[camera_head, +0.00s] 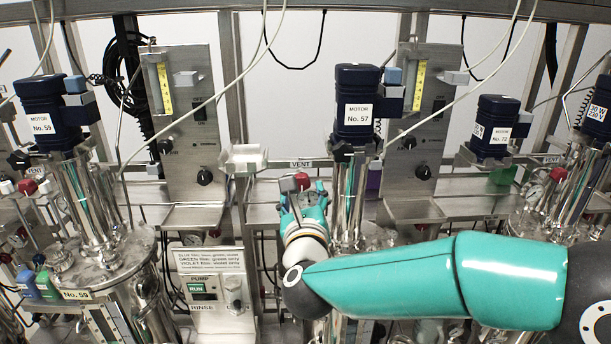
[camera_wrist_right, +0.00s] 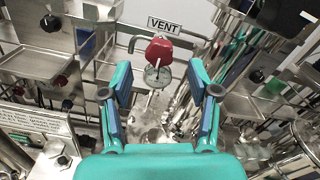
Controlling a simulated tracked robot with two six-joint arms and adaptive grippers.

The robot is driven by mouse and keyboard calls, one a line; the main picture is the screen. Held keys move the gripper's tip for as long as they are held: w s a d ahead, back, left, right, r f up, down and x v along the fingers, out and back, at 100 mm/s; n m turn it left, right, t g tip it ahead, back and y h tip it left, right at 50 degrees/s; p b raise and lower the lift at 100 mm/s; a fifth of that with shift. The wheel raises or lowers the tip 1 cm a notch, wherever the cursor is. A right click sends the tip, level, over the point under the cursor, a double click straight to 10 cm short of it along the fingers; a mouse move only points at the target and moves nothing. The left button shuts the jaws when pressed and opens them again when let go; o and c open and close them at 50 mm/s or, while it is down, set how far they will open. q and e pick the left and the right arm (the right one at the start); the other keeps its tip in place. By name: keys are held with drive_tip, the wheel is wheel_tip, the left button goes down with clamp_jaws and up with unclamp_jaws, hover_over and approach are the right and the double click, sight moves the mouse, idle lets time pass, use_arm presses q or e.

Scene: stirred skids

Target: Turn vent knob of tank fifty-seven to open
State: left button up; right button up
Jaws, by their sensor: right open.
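The vent knob of tank fifty-seven is a red knob (camera_wrist_right: 159,50) with a white mark, under a VENT label in the right wrist view. It also shows as a small red cap in the head view (camera_head: 302,181), just left of the motor marked No. 57 (camera_head: 356,105). My right gripper (camera_wrist_right: 160,85) is open, its two fingers on either side of the line toward the knob. The knob appears beyond the fingertips, and I see no contact. In the head view my right gripper (camera_head: 303,200) is just below the knob. My left gripper is not in view.
Tank 59 (camera_head: 95,260) with motor No. 59 (camera_head: 45,115) stands left, motor No. 72 (camera_head: 492,127) right. A pump box (camera_head: 213,285) with a green RUN sign is below left. A white tray (camera_head: 243,158) sits left of the knob. Thin hoses hang across the scene.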

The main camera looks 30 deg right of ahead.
sight(302, 184)
drive_tip(key=p+x, duration=0.1)
drive_tip(key=x, duration=0.5)
drive_tip(key=shift+s, duration=0.1)
drive_tip(key=shift+c, duration=0.4)
